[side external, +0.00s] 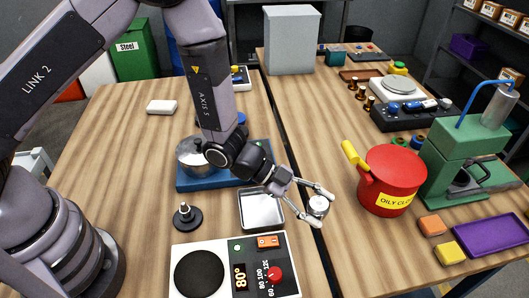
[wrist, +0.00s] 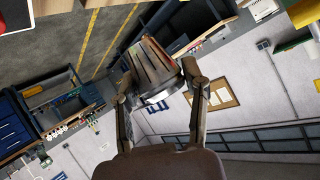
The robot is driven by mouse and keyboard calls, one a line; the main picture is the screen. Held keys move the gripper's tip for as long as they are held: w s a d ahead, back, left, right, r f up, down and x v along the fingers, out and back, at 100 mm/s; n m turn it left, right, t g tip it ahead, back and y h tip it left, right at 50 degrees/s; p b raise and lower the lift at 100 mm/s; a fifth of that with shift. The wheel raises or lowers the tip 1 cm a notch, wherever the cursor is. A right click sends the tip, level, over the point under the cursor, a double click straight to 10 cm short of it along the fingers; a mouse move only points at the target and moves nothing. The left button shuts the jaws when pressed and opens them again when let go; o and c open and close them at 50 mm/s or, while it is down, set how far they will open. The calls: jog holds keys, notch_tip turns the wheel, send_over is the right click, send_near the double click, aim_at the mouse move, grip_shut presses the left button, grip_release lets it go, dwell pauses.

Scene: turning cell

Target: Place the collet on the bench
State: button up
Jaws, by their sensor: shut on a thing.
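My gripper (side external: 322,209) is shut on the collet (side external: 318,204), a small silvery metal piece held between the two fingertips. In the wrist view the collet (wrist: 154,66) is a tapered, slotted metal sleeve, tilted, with a finger on each side. In the side view it hangs over the wooden bench (side external: 338,150), close to the dark gap between the two tabletops and left of the red can. How high it is above the wood is hard to tell.
A metal tray (side external: 262,222), a hot plate with a red knob (side external: 275,273) and a black knob-like part (side external: 187,216) stand left of the gripper. The red oily-cloth can (side external: 392,178) and green press (side external: 462,150) stand right. Bare wood lies between gap and can.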

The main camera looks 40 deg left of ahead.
jog(key=w+d+f, duration=0.3)
jog(key=w+d, duration=0.1)
jog(key=d, duration=0.3)
send_over(369, 248)
jog(key=f, duration=0.6)
jog(key=shift+s+a+f, duration=0.1)
jog(key=shift+s+a, duration=0.05)
jog(key=shift+a, duration=0.05)
jog(key=shift+d+f, duration=0.1)
jog(key=shift+f, duration=0.15)
jog(key=shift+w+d+f, duration=0.1)
jog(key=shift+w+f, duration=0.1)
jog(key=shift+f, duration=1.45)
jog(key=o, duration=1.2)
jog(key=shift+f, duration=0.1)
